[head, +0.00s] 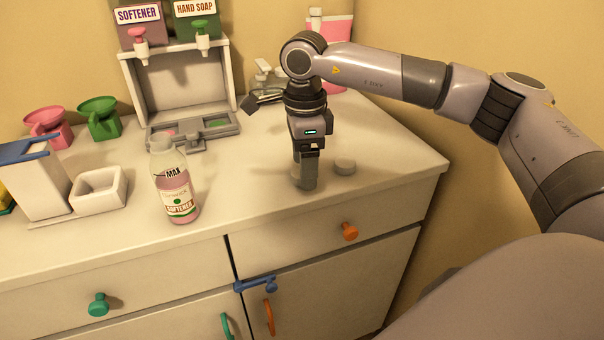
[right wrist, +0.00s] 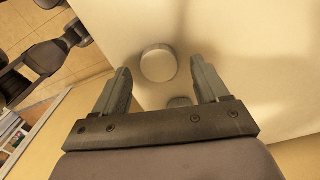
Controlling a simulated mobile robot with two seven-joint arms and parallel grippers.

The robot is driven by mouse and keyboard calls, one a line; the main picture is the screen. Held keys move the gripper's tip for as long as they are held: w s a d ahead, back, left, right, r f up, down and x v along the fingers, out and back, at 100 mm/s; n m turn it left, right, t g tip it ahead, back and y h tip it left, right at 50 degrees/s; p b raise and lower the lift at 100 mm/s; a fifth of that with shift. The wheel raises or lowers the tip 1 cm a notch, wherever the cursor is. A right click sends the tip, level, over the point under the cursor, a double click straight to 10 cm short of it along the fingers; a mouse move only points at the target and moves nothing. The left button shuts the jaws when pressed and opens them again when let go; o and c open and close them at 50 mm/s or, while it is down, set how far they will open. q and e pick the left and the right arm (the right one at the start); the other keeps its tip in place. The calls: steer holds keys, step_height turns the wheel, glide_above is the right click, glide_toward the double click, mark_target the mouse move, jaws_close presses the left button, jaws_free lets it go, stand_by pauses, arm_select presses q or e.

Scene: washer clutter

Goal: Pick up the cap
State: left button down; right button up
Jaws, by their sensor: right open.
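A small round grey cap (head: 345,166) lies on the counter near its right end in the head view. My right gripper (head: 306,184) points down just left of it, with its fingers low over the counter. A pale rounded thing shows partly behind the fingers. In the right wrist view, my right gripper (right wrist: 161,68) is open, and a pale round disc (right wrist: 158,63) shows between the fingertips, with nothing gripped. A second, greyer round piece (right wrist: 180,102) is partly hidden by the gripper body. I cannot tell which of the two is the cap. My left gripper is not in view.
A softener bottle (head: 176,185) stands left of the gripper. A dispenser stand (head: 228,90) is behind, with a pink container (head: 337,28) at the back. A white square bowl (head: 98,189) is at left. The counter's right corner is clear.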

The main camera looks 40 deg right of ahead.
steer(key=shift+f, duration=0.45)
steer(key=c, duration=1.1)
steer(key=shift+r, duration=0.15)
